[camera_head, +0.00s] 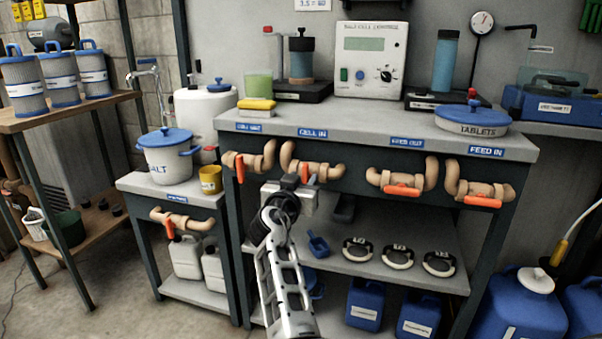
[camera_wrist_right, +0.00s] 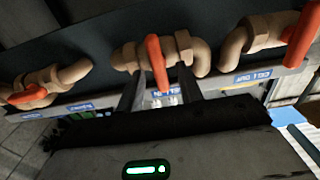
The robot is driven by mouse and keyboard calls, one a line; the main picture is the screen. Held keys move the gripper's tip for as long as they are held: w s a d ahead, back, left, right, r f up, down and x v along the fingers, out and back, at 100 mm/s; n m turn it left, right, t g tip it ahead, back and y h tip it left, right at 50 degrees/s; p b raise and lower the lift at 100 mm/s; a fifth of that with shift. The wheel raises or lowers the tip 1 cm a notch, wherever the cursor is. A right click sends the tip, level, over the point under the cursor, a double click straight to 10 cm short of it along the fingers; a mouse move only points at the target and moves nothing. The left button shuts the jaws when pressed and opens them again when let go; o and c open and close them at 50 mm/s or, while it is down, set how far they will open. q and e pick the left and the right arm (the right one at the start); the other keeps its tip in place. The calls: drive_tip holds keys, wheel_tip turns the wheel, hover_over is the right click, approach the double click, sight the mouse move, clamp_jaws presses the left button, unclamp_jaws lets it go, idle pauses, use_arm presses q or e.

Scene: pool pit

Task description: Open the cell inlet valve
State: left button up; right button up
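The cell inlet valve (camera_head: 325,172) is a tan pipe fitting under the bench edge, below the blue CELL IN label (camera_head: 312,133). Its orange handle (camera_head: 305,173) stands crosswise to the pipe. My right gripper (camera_head: 296,184) is in front of this valve and partly hides it. In the right wrist view, which is upside down, the orange handle (camera_wrist_right: 155,62) shows between the two dark fingers of my right gripper (camera_wrist_right: 160,78). A gap shows on each side of the handle, so the gripper is open. Contact cannot be told. My left gripper is not in view.
The CELL OUT valve (camera_head: 255,162) is close on the left, its handle also crosswise. The FEED OUT valve (camera_head: 402,181) and FEED IN valve (camera_head: 480,190) are to the right, handles along their pipes. A lower shelf (camera_head: 380,262) holds several ring-shaped items and a blue scoop (camera_head: 318,245).

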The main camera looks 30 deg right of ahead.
drive_tip(key=shift+w+d, duration=0.1)
drive_tip(key=shift+d, duration=0.1)
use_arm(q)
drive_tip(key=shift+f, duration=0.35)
use_arm(e)
clamp_jaws()
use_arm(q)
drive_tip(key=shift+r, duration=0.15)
